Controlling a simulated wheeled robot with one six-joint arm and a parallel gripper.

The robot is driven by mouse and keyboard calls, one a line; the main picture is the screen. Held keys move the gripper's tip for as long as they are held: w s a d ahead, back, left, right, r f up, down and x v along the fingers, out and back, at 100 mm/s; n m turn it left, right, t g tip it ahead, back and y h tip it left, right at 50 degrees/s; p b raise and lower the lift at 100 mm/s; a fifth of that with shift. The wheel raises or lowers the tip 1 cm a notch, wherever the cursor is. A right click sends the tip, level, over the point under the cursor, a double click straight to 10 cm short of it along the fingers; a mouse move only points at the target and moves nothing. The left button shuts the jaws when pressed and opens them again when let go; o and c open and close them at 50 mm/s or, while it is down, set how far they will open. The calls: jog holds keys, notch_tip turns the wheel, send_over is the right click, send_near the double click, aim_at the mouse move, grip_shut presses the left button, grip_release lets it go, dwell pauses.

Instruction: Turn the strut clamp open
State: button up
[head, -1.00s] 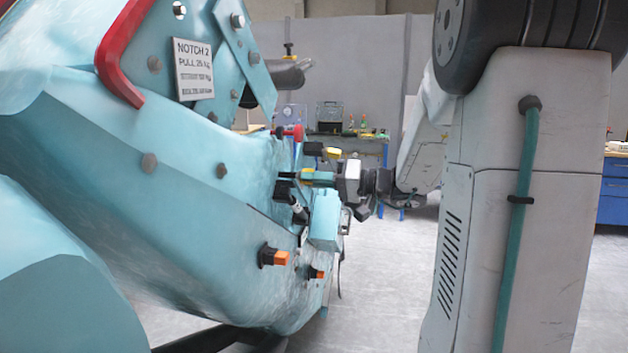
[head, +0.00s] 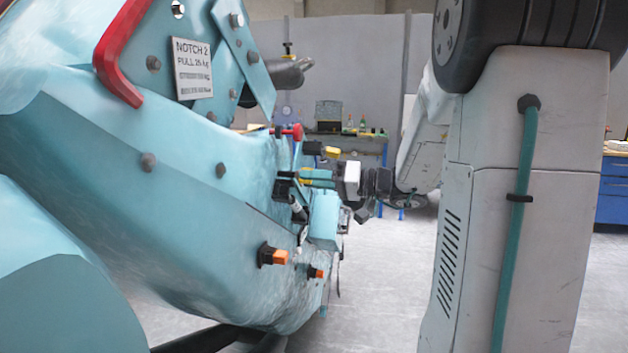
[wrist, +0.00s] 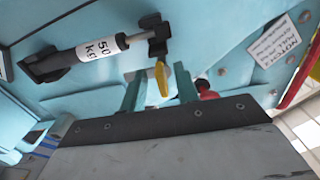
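The gas strut (wrist: 95,48), a black cylinder with a white "50 kg" label, runs across the upper left of the wrist view. A black block (wrist: 152,30) sits at its rod end. A yellow lever (wrist: 161,78), which looks like the clamp's handle, hangs just below that block. My gripper (wrist: 160,80) has two teal fingers, one on each side of the lever, with a gap visible beside it. In the head view my gripper (head: 305,179) reaches left to the teal car's side. The clamp is too small there to make out clearly.
The car's teal body (head: 160,200) fills the left. Orange-tipped fittings (head: 273,256) stick out below my gripper. A red knob (wrist: 205,90) is close behind the right finger. A red bar (head: 120,55) is on the upper panel. Open floor lies right of the car.

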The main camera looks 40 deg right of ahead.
jog(key=v, duration=0.7)
jog(key=shift+s+d, duration=0.25)
jog(key=shift+s, duration=0.1)
dwell(0.4)
